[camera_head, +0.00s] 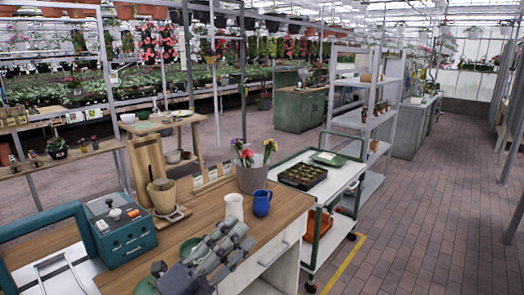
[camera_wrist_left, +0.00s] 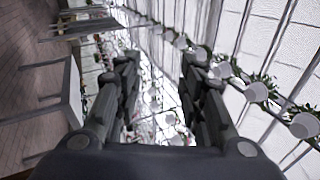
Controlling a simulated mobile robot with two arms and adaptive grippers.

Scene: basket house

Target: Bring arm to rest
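My left gripper (camera_head: 236,238) is raised at the bottom of the head view, in front of the wooden worktop (camera_head: 188,226). It hides part of the worktop's near side. The left wrist view shows its two dark fingers spread apart with an empty gap (camera_wrist_left: 158,70) between them. Nothing is held. My right gripper is in neither view.
On the worktop stand a pot of flowers (camera_head: 252,178), a white jug (camera_head: 234,207), a blue mug (camera_head: 262,203) and a teal box (camera_head: 124,236). A white cart (camera_head: 335,184) with a seedling tray (camera_head: 302,176) stands beside it. The brick aisle (camera_head: 440,215) at right is clear.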

